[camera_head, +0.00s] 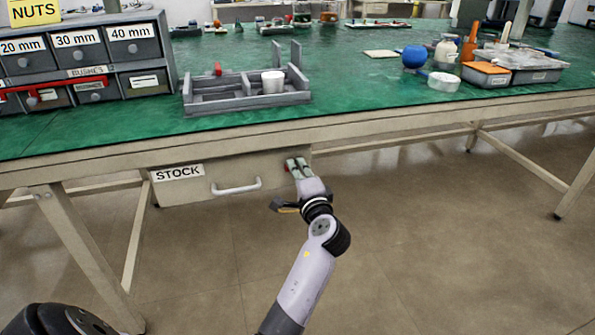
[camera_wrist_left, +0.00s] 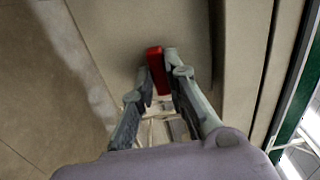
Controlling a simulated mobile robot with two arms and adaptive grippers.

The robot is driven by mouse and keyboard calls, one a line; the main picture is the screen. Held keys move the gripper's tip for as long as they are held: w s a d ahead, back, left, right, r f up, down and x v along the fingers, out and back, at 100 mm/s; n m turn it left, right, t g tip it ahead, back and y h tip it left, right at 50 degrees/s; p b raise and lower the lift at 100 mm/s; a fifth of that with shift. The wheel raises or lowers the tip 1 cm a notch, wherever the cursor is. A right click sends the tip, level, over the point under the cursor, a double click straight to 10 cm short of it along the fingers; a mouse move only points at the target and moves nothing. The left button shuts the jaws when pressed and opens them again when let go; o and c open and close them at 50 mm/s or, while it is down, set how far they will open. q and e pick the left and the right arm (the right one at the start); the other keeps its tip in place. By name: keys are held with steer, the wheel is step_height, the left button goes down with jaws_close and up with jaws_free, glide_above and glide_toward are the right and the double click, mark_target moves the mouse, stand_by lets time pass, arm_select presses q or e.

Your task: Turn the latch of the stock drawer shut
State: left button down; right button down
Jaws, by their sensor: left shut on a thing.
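The grey stock drawer (camera_head: 215,190) hangs under the green workbench, with a "STOCK" label (camera_head: 178,172) and a pale bar handle (camera_head: 237,188). It looks closed. The red latch (camera_head: 288,166) is at the right end of its front, mostly covered by my left gripper (camera_head: 296,164). In the left wrist view the red latch (camera_wrist_left: 155,68) sits between the two fingertips of the left gripper (camera_wrist_left: 160,66), which is shut on it. How far the latch is turned I cannot tell. My right gripper is not in view.
The bench edge (camera_head: 400,115) runs just above the drawer. Bench legs (camera_head: 85,240) stand at left; the floor on the right is open.

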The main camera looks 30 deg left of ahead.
arm_select(q)
steer(key=c, duration=1.6)
jaws_free()
steer(key=v, duration=0.7)
steer(key=shift+s+d, duration=0.15)
steer(key=shift+s, duration=0.05)
